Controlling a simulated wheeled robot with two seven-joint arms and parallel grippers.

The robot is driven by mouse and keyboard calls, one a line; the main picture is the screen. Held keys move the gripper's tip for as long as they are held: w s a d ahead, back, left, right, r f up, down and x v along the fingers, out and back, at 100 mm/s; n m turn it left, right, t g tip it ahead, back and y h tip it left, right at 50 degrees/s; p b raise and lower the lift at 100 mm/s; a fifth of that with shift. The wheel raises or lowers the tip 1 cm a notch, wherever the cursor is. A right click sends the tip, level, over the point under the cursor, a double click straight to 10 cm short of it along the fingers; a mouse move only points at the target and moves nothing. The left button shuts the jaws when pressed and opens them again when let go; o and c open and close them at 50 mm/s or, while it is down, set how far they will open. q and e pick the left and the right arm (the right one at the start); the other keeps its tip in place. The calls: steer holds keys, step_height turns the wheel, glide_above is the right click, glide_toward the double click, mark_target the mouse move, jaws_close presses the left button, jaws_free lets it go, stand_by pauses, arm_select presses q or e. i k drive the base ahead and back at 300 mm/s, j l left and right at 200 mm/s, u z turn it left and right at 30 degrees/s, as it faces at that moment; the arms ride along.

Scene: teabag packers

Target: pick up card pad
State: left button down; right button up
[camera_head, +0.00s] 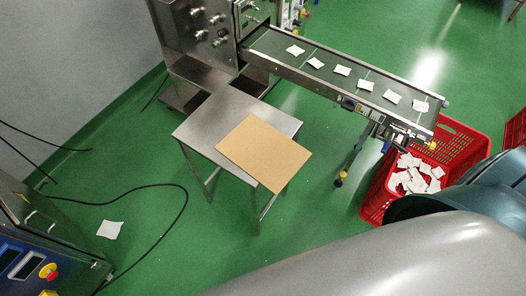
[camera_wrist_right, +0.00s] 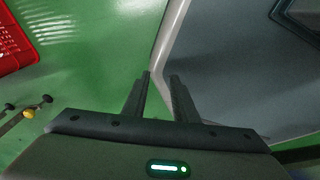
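The card pad (camera_head: 264,152) is a flat tan rectangle. It lies on the small steel table (camera_head: 212,127) and overhangs its right front edge a little. My right gripper (camera_wrist_right: 160,76) shows in the right wrist view with its two fingers apart and nothing between them. It is over green floor and a grey surface, away from the card pad. My left gripper does not show in the head view.
A conveyor (camera_head: 330,77) carrying several white teabags runs behind the table to the right. A red crate (camera_head: 458,143) with teabags stands at its end. A control cabinet (camera_head: 45,245) is at the lower left. A black cable and a loose white packet (camera_head: 110,229) lie on the floor.

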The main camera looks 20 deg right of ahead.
mark_target(272, 158)
steer(key=i+j, duration=1.1)
steer(key=j, duration=0.15)
steer(key=l+z, duration=0.1)
steer(key=z, duration=2.95)
